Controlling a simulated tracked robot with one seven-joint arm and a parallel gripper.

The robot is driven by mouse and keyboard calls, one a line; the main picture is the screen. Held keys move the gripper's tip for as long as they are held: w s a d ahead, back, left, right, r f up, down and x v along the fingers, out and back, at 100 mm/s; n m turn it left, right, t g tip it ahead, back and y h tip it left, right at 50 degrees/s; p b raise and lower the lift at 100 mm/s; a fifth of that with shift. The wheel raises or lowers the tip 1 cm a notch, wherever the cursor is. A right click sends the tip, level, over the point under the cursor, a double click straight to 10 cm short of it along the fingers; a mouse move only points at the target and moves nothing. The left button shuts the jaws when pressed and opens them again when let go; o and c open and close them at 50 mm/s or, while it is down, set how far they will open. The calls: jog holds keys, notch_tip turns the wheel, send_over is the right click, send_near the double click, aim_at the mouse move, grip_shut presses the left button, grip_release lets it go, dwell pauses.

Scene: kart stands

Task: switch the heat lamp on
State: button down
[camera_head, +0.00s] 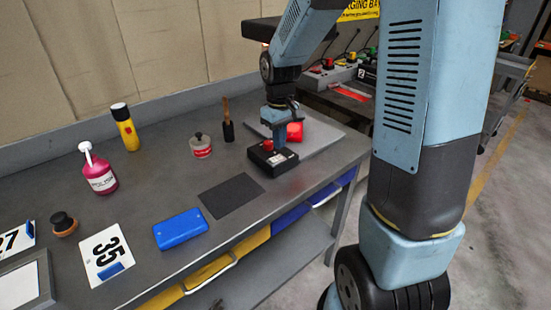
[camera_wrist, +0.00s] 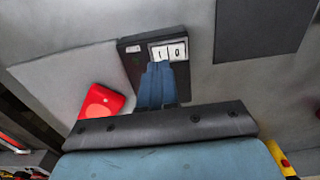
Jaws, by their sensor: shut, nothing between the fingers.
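A black switch box (camera_head: 273,163) stands on the grey bench with a red part (camera_head: 267,145) on top. In the wrist view the box (camera_wrist: 131,62) has white labels reading 1 and 0 (camera_wrist: 168,51). My gripper (camera_head: 280,142) points down at the box, its fingers together and empty. In the wrist view the blue fingers (camera_wrist: 157,72) cover part of the box top just below the 1. Whether they touch it I cannot tell. The red part is not visible in the wrist view. No heat lamp can be clearly made out.
A red block (camera_head: 295,131) sits on a grey board (camera_head: 318,138) beside the box.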

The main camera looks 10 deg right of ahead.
aim_at(280, 157)
jog(key=shift+r, duration=1.85)
jog(key=s+d+r+m+t, duration=0.2)
jog(key=s+r, duration=0.5)
jog(key=s, duration=0.3)
jog(key=s+d+r+m+t, duration=0.3)
jog(key=s+r, duration=0.4)
jog(key=s, duration=0.4)
jog(key=shift+s+d+r+t, duration=0.25)
jog(key=shift+d+t, duration=0.05)
jog(key=shift+d, duration=0.05)
